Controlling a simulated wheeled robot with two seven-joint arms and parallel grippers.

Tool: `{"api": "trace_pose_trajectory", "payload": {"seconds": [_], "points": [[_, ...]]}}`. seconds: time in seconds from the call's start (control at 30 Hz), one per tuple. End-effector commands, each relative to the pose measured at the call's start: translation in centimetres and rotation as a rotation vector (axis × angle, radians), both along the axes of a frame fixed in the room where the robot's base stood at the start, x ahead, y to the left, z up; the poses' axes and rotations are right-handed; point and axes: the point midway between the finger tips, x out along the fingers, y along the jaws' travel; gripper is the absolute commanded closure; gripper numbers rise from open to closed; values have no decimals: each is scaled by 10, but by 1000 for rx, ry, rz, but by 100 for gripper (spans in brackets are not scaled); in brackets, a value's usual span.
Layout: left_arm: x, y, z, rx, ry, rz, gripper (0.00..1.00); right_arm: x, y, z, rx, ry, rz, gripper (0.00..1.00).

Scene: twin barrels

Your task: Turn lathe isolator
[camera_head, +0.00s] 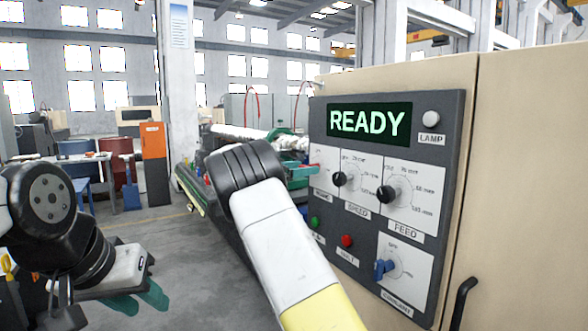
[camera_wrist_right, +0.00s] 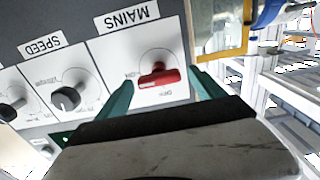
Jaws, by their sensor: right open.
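The red isolator handle (camera_wrist_right: 158,78) sits on the white MAINS plate (camera_wrist_right: 112,48) in the right wrist view. It lies nearly level across its dial in that view. My right gripper (camera_wrist_right: 162,92) is open, with one teal finger on each side of the handle; I cannot tell whether either touches it. In the head view my right arm hides most of the MAINS plate and the gripper body. My left gripper (camera_head: 142,301) hangs low at the left, away from the panel, with its teal fingers pointing down to the right; their gap is unclear.
The grey control panel (camera_head: 455,115) carries a READY display (camera_head: 367,122), black SPEED (camera_head: 339,179) and FEED (camera_head: 386,195) knobs, green (camera_head: 314,222) and red (camera_head: 347,240) buttons, and a blue coolant switch (camera_head: 384,268). A black door handle (camera_head: 461,303) stands out at lower right.

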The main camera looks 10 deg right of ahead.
Motion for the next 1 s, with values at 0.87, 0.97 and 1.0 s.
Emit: {"api": "trace_pose_trajectory", "payload": {"seconds": [0.87,0.97,1.0], "points": [[0,0,0,0,0,0,64,5,-15,0,1,4,1,84],[0,0,0,0,0,0,64,5,-15,0,-3,15,1,84],[0,0,0,0,0,0,64,6,-15,0,-6,21,1,84]]}}
